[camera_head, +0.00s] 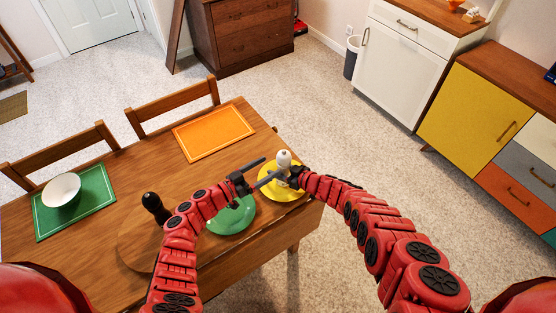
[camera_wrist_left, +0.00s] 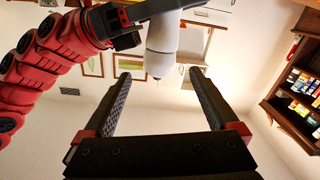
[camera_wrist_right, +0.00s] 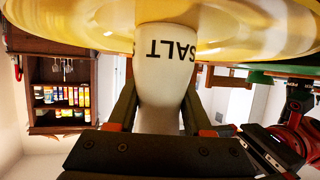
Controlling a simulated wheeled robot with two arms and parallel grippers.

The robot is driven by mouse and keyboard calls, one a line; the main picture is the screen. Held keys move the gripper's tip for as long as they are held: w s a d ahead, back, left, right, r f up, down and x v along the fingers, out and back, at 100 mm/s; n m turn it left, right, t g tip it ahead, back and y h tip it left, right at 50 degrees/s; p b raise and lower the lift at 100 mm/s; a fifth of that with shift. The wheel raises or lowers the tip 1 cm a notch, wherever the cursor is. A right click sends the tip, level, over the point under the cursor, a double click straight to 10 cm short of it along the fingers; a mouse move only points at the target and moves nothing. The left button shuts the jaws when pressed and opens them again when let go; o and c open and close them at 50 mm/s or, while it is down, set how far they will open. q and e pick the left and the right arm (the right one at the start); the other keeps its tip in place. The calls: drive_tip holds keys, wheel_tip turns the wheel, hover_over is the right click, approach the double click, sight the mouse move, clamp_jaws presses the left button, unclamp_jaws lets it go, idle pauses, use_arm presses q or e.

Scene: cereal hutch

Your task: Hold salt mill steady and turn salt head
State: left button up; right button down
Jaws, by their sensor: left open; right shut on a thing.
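The white salt mill (camera_head: 284,158) stands upright over the yellow plate (camera_head: 290,192) at the table's near right corner. My right gripper (camera_head: 287,179) is shut on the mill's body; the right wrist view shows the body marked "SALT" (camera_wrist_right: 165,65) between the fingers, with the plate beyond it. My left gripper (camera_head: 262,172) is open and empty, just left of the mill. In the left wrist view the mill's head (camera_wrist_left: 160,62) and its small tip lie beyond and between the two spread fingertips, apart from both. I cannot tell whether the mill touches the plate.
A green plate (camera_head: 231,221) lies left of the yellow one. A dark mill (camera_head: 154,204) stands on a round wooden board (camera_head: 131,250) beside my left arm. An orange placemat (camera_head: 213,133) and a green placemat (camera_head: 101,205) with a white bowl (camera_head: 61,188) lie farther off.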

use_arm(q)
drive_tip(key=shift+v, duration=0.9)
drive_tip(key=m+t+y, duration=0.5)
drive_tip(key=m+y, duration=0.1)
drive_tip(key=m, duration=2.5)
approach(280, 163)
drive_tip(key=x, duration=1.3)
